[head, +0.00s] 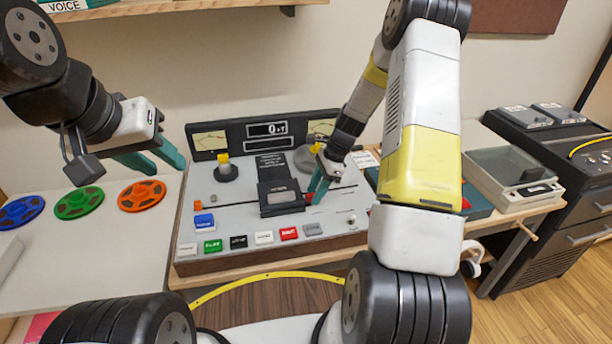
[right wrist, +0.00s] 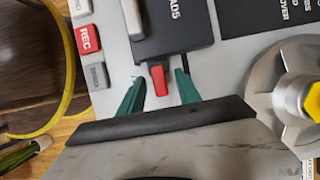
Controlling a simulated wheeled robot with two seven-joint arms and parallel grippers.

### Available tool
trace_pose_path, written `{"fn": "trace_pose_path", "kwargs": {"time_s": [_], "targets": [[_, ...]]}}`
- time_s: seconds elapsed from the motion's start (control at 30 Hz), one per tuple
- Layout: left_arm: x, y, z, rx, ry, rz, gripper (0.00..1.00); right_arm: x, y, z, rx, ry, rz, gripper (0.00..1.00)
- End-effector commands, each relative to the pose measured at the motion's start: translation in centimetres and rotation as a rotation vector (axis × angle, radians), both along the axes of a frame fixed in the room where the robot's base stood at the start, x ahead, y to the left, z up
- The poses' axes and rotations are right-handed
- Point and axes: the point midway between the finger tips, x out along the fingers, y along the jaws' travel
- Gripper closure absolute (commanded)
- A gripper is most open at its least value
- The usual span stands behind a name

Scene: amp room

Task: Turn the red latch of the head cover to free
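The head cover (head: 279,198) is a black box in the middle of the grey tape machine's sloped panel. It also shows in the right wrist view (right wrist: 172,28). The red latch (right wrist: 159,79) sticks out from the cover's edge, pointing toward my right gripper. My right gripper (right wrist: 160,90) is open, with one teal finger on each side of the latch and a gap on both sides. In the head view the right gripper (head: 318,188) is at the cover's right side. My left gripper (head: 158,160) is open and empty, in the air left of the machine.
The tape machine (head: 240,243) has a row of coloured buttons along its front. A silver hub with a yellow knob (right wrist: 312,98) stands close to my right gripper. Green (head: 79,203), blue (head: 20,211) and orange (head: 141,195) reels lie on the left table.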

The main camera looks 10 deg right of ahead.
Motion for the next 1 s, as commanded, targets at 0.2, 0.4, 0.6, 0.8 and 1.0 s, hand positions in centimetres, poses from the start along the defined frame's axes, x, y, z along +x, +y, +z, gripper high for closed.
{"fn": "trace_pose_path", "kwargs": {"time_s": [0.2, 0.4, 0.6, 0.8, 1.0], "targets": [[0.0, 0.0, 0.0, 0.0, 0.0, 0.0, 0.64, -0.02, 0.08, -0.18, 0.0, 0.0, 0.0, 0.6], [0.0, 0.0, 0.0, 0.0, 0.0, 0.0, 0.64, -0.02, 0.07, -0.17, 0.0, 0.0, 0.001, 0.88], [0.0, 0.0, 0.0, 0.0, 0.0, 0.0, 0.64, -0.01, 0.06, -0.16, 0.0, 0.0, 0.001, 1.0], [0.0, 0.0, 0.0, 0.0, 0.0, 0.0, 0.64, 0.0, 0.08, -0.15, 0.0, 0.0, 0.018, 1.0], [0.0, 0.0, 0.0, 0.0, 0.0, 0.0, 0.64, -0.05, 0.09, -0.18, 0.0, 0.001, 0.097, 1.0]]}}
